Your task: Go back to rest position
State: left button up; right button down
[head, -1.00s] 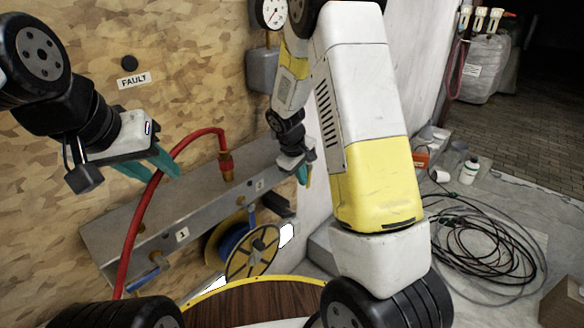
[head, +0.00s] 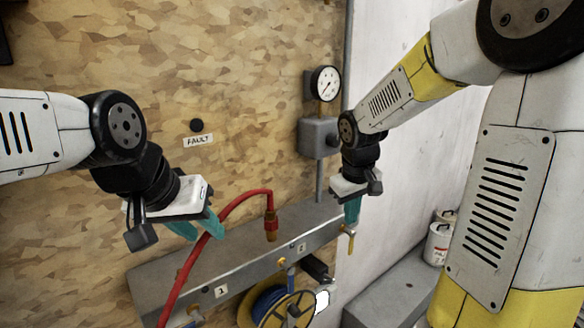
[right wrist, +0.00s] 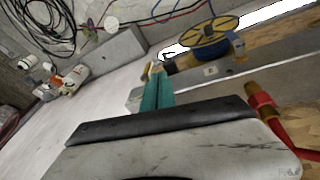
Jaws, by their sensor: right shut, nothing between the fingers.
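My left gripper (head: 197,228) hangs in front of the wooden board at the left, its teal fingers spread apart with nothing seen between them. It is close to the red hose (head: 186,277) in the picture; I cannot tell whether they touch. My right gripper (head: 352,212) points down near the right end of the metal rail, its teal fingers together and empty. Its fingers also show in the right wrist view (right wrist: 158,92). A brass tap (head: 347,240) is just below its fingertips in the head view; the gap is unclear.
The red hose ends in a brass fitting (head: 271,225) on the metal rail (head: 240,258). A blue hose reel (head: 272,303) sits below. A gauge (head: 326,83) and grey box (head: 318,137) are on the board. Cans (head: 438,243) stand on a ledge at right.

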jog(key=s+a+r+m+t+y, duration=0.1)
jog(key=s+r, duration=0.3)
jog(key=s, duration=0.5)
jog(key=s+a+r+m+t+y, duration=0.1)
jog(key=s+r+m+t, duration=0.1)
jog(key=s, duration=0.7)
notch_tip(320, 180, up, 3)
jog(key=shift+f+m+y, duration=0.2)
jog(key=shift+m+y, duration=0.2)
jog(key=shift+m, duration=0.2)
